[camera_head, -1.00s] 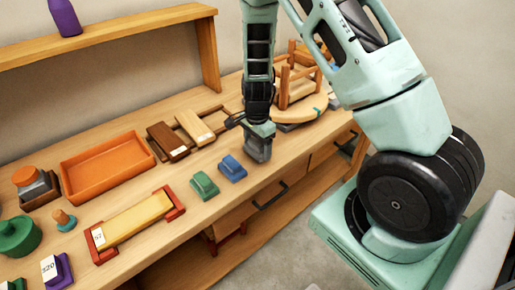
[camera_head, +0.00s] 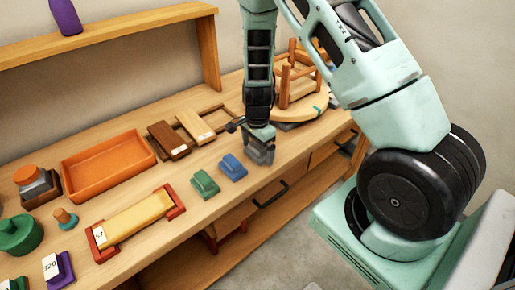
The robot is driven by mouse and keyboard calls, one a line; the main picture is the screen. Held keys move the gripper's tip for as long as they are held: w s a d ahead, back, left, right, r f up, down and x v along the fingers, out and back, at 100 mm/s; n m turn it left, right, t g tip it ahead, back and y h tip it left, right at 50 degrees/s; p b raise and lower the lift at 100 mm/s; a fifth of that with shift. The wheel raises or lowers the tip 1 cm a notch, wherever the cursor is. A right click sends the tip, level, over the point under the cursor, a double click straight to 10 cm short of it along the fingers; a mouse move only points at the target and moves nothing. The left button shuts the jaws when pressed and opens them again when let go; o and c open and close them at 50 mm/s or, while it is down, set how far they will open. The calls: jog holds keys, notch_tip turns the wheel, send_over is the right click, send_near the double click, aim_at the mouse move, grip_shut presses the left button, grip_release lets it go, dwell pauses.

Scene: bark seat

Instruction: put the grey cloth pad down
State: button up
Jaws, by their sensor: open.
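The grey cloth pad (camera_head: 261,157) is at the front edge of the bench top, to the right of the blue block, and looks to rest on the wood. My gripper (camera_head: 259,146) points straight down right above it. The jaws are open, with the fingers around or just over the top of the pad. The gripper hides part of the pad, and I cannot tell whether a finger still touches it.
A blue block (camera_head: 232,167) and a green block (camera_head: 204,184) stand in a row to the left. An orange tray (camera_head: 108,166) lies farther left. An upturned wooden stool (camera_head: 300,103) stands behind my gripper. Drawers with dark handles (camera_head: 270,195) are below the front edge.

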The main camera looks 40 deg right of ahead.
aim_at(257, 145)
notch_tip(257, 145, up, 11)
jog(key=b, duration=0.1)
jog(key=s+a+r+n+y, duration=0.1)
jog(key=s+a+r+n, duration=0.25)
jog(key=a, duration=0.25)
jog(key=s+a+r+n, duration=0.2)
jog(key=a+n, duration=0.2)
jog(key=a, duration=0.2)
jog(key=s+a+r+n+y, duration=0.1)
jog(key=s+a+r+n, duration=0.1)
jog(key=s+a+n, duration=0.3)
jog(key=s+a+r+n, duration=0.2)
jog(key=s+a+n, duration=0.1)
jog(key=s+n, duration=0.3)
jog(key=s+a+r+n+h, duration=0.1)
jog(key=s+a+r+n, duration=0.1)
jog(key=s+a+n, duration=0.2)
jog(key=s+n, duration=0.3)
jog(key=shift+s+a+r, duration=0.15)
jog(key=shift+s+a, duration=0.05)
jog(key=shift+s, duration=0.2)
jog(key=shift+o, duration=0.2)
